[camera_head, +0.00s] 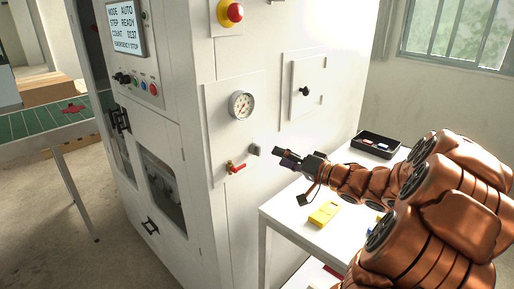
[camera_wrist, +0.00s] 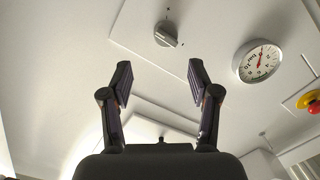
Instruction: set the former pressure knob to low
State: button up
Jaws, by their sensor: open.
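The grey knob (camera_head: 253,150) is on the machine's front panel, below and right of the pressure gauge (camera_head: 242,105). In the wrist view the knob (camera_wrist: 166,36) has a pointed grip bar angled toward lower right, with small tick marks around it; no label is readable. My gripper (camera_head: 281,158) is just right of the knob in the head view, apart from it. In the wrist view my gripper (camera_wrist: 160,82) is open and empty, its two fingers apart and the knob beyond the tips. The gauge (camera_wrist: 257,61) shows right of the knob there.
A red-handled valve (camera_head: 236,168) sits below left of the knob. A black knob (camera_head: 305,91) is on a separate plate. A red emergency button (camera_head: 231,13) is above. A white side table (camera_head: 292,219) holds a yellow object (camera_head: 323,214) and a black tray (camera_head: 376,143).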

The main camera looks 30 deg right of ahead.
aim_at(256, 150)
jog(key=p+x, duration=0.1)
jog(key=x, duration=0.6)
jog(key=shift+a+y+p, duration=0.3)
jog(key=shift+a, duration=0.15)
jog(key=shift+w+r, duration=0.1)
jog(key=shift+w, duration=0.1)
jog(key=c, duration=1.2)
